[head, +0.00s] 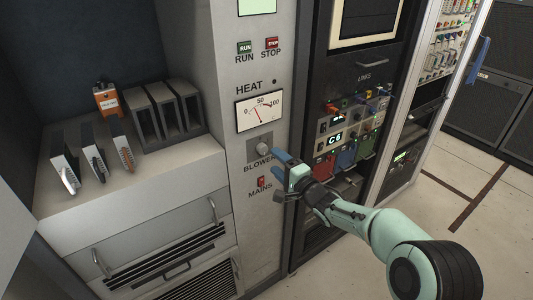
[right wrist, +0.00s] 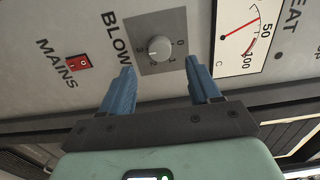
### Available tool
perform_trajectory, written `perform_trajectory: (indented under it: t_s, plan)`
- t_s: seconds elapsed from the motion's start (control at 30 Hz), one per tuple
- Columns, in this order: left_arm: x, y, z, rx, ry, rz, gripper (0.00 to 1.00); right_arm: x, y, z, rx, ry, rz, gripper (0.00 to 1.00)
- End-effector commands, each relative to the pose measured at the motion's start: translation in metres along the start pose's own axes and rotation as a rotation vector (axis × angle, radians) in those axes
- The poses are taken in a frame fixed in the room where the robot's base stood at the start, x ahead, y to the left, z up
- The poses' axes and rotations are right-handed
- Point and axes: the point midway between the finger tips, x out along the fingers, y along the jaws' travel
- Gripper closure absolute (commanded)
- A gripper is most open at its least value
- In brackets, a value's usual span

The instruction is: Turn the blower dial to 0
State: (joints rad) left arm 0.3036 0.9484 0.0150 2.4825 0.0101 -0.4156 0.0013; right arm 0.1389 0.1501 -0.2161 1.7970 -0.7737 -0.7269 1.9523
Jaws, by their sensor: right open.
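The blower dial (head: 264,143) is a small round grey knob on a darker square plate, above the word BLOWER on the light grey panel. In the right wrist view the dial (right wrist: 159,48) has numbers around it, including 0 at upper right; I cannot tell surely where its pointer stands. My right gripper (head: 279,162) has blue fingers and is open and empty. In the right wrist view the gripper's fingers (right wrist: 160,66) stand apart, one to each side below the dial, with nothing between them. They do not visibly touch the knob. My left gripper is not in view.
The red MAINS switch (head: 261,182) is below the dial. The HEAT meter (head: 260,111) and the RUN (head: 244,47) and STOP (head: 272,43) buttons are above. A dark rack (head: 348,70) stands right; a shelf with modules (head: 120,145) stands left.

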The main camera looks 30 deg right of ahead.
Motion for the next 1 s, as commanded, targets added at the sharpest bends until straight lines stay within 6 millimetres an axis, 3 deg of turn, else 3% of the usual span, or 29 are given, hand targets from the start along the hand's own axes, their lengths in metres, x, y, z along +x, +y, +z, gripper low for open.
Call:
perform_trajectory:
  t_s: [0.1, 0.3, 0.73, 0.77, 0.9, 0.93, 1.0]
  plan:
    - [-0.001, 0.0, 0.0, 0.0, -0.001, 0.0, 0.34, 0.025, 0.0, 0.001, -0.002, -0.002, 0.0, 0.38]
    - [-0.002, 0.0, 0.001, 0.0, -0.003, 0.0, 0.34, 0.051, 0.0, 0.0, -0.002, 0.0, 0.0, 0.38]
    - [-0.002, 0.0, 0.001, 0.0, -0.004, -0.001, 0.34, 0.061, 0.0, 0.0, -0.001, 0.001, 0.001, 0.38]
    - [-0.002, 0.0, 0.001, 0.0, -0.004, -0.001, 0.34, 0.061, 0.0, 0.0, -0.001, 0.001, 0.001, 0.41]
    - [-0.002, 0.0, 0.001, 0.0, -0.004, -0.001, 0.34, 0.061, 0.0, 0.0, -0.001, 0.001, 0.0, 0.87]
    - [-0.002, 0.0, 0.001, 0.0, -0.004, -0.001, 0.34, 0.061, 0.0, 0.0, -0.001, 0.001, 0.0, 0.94]
    - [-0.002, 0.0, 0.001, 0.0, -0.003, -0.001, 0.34, 0.061, 0.0, 0.0, -0.001, 0.001, 0.0, 0.94]
